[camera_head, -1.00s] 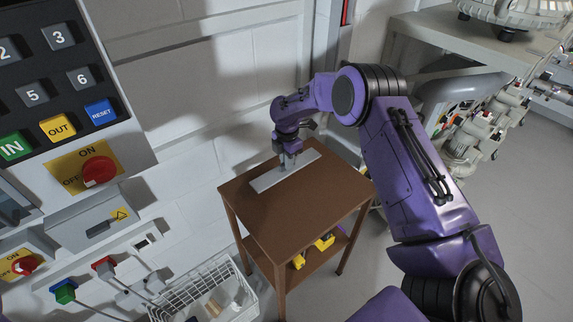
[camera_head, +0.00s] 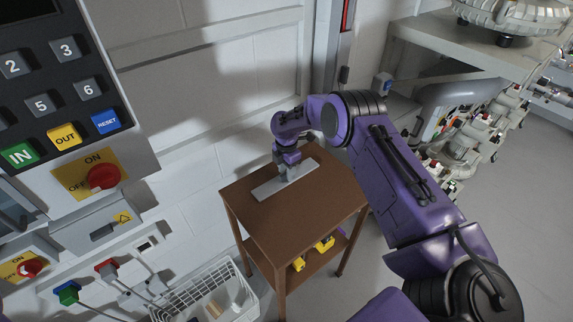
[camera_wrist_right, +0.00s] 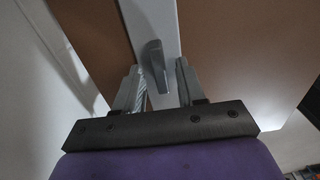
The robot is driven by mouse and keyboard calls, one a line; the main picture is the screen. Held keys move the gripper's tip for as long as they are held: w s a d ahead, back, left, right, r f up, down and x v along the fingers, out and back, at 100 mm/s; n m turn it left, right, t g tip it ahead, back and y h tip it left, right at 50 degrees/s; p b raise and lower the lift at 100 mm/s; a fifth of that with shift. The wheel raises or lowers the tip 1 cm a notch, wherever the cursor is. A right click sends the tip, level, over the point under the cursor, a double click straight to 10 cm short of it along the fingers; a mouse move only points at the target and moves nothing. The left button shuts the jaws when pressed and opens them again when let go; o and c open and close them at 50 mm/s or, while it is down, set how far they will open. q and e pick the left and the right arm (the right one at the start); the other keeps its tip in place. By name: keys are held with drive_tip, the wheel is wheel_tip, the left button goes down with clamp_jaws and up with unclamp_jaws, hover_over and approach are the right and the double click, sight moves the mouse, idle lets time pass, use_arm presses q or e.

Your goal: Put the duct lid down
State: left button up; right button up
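The duct lid (camera_head: 268,190) is a flat, light grey strip lying on the brown table, near its back left edge. In the right wrist view, the lid (camera_wrist_right: 150,18) runs up the picture with a grey upright handle (camera_wrist_right: 155,66) on it. My right gripper (camera_head: 285,176) is right above the lid. In the wrist view, the right gripper (camera_wrist_right: 158,82) is open, with a finger on each side of the handle and visible gaps to it. My left gripper is not in view.
The brown table (camera_head: 290,230) has free top in front of the lid and yellow items (camera_head: 324,243) on its lower shelf. A white wire basket (camera_head: 210,292) stands at front left. A keypad panel (camera_head: 65,90) and wall are at left. A grey bench (camera_head: 480,60) stands back right.

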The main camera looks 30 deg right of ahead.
wheel_tip(320, 180, up, 12)
drive_tip(key=b, duration=0.2)
drive_tip(key=shift+f+b, duration=0.25)
drive_tip(key=shift+b, duration=0.1)
